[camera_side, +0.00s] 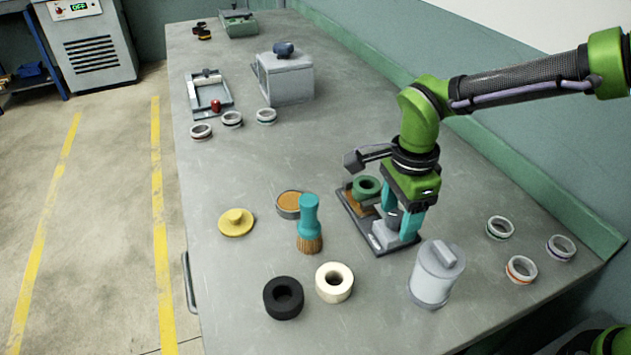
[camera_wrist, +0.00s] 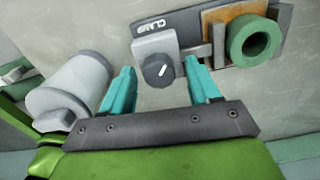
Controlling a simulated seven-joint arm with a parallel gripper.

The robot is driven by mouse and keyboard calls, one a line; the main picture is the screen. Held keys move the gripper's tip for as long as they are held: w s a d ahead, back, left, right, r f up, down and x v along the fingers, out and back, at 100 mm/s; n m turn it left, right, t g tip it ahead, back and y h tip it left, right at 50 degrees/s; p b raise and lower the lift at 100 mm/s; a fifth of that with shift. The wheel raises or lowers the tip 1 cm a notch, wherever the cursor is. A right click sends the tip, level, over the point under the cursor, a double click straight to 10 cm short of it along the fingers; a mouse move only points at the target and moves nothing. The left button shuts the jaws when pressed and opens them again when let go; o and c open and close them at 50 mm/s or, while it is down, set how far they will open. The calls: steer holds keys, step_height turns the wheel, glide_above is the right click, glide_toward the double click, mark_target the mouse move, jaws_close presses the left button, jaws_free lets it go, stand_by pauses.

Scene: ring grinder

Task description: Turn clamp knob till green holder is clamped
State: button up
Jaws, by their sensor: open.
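The clamp knob (camera_wrist: 158,70) is a dark grey dial with a white pointer line, on a light grey block beside the "CLAMP" label. The line is slanted, its upper end to the right. The green holder (camera_wrist: 252,40) is a thick ring at the other end of the fixture, over an orange-brown pad; it also shows in the side view (camera_side: 367,188). My gripper (camera_wrist: 167,83) has two teal fingers, open, one on each side of the knob. A gap shows between fingers and knob. In the side view my gripper (camera_side: 402,222) points down at the fixture (camera_side: 378,240).
A grey lidded canister (camera_side: 433,275) stands close to my gripper. Several small rings are at the right.

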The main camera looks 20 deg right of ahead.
mark_target(398, 213)
step_height(398, 213, up, 17)
stand_by(0.5)
steer(key=s+d+f+n+t+y, duration=0.1)
steer(key=s+d+f+n+t, duration=0.1)
steer(key=s+d+n, duration=0.4)
steer(key=s+d+f+n+t+y, duration=0.1)
steer(key=s+d+f+n+t, duration=0.1)
steer(key=s+d+n+t, duration=0.3)
steer(key=s+d+n, duration=0.1)
steer(key=d+n, duration=0.2)
steer(key=d, duration=0.2)
steer(key=shift+d+f+n, duration=0.3)
steer(key=shift+d+n, duration=0.1)
